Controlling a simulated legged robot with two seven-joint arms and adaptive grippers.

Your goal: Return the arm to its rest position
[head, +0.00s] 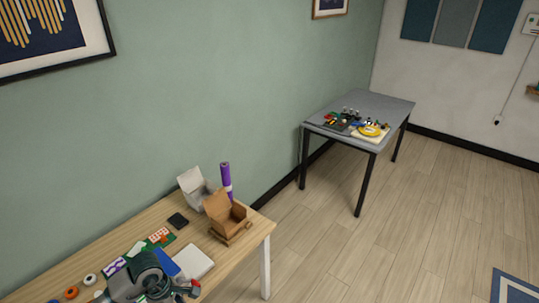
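A dark grey rounded shape with black parts stands over the front of the wooden table at the bottom left; it looks like the end of my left arm, with my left gripper (182,290) around its dark end. Its fingers cannot be made out, so I cannot tell whether they are open or shut, or whether they hold anything. The shape overlaps small items on the table and hides part of the tabletop. My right arm and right gripper are not in view.
On the wooden table (150,218) are an open cardboard box (228,217), a purple roll (226,178), a white box (193,188), a black square (178,221), a white pad (193,261) and tape rolls (90,280). A grey table (385,103) with tools stands farther back. Floor between is clear.

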